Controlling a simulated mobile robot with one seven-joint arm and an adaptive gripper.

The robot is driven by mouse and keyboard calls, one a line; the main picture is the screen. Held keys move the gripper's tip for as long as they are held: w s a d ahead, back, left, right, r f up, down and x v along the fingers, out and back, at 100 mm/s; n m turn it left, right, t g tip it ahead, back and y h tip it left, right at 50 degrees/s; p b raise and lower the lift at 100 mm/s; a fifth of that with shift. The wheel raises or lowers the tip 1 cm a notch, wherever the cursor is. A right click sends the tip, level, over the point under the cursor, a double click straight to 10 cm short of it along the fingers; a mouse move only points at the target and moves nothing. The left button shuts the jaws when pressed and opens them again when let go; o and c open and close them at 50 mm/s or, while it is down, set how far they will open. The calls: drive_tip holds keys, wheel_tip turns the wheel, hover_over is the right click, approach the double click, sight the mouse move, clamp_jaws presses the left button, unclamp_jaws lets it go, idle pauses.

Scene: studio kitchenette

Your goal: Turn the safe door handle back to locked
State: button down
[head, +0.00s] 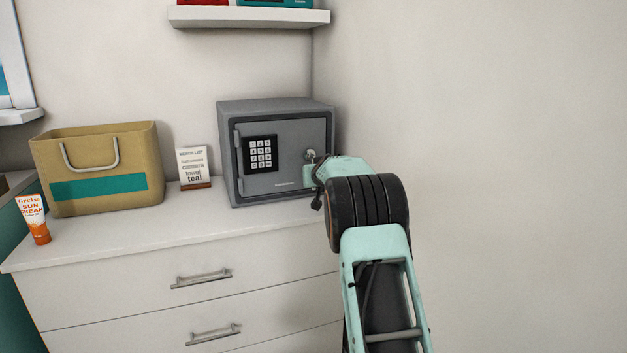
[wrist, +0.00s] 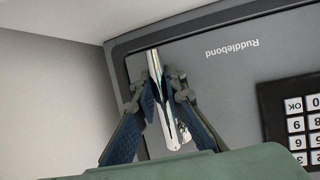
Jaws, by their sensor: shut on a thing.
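The grey safe (head: 275,104) stands on the white counter, and its door (head: 295,138) looks closed. The metal door handle (head: 310,154) is on the right side of the door, partly hidden by my gripper (head: 309,174). In the wrist view, which is turned upside down, my gripper (wrist: 164,88) is shut on the handle (wrist: 154,62). The handle's light bar shows between the two dark fingers, running nearly up and down in that picture. Its exact angle on the door is hard to tell in the head view.
The keypad (head: 261,153) is on the door's left; it also shows in the wrist view (wrist: 300,120). A tan bag (head: 130,150), a small sign (head: 194,165) and a sunscreen tube (head: 34,218) stand left. A wall (head: 480,150) is close on the right. A shelf (head: 247,18) hangs above.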

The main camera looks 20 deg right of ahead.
drive_tip(key=shift+d, duration=0.1)
drive_tip(key=c, duration=2)
unclamp_jaws()
drive_tip(key=shift+o, duration=0.2)
drive_tip(key=shift+s+r, duration=0.3)
drive_tip(key=shift+s, duration=0.2)
drive_tip(key=v, duration=1.1)
drive_tip(key=shift+f, duration=0.1)
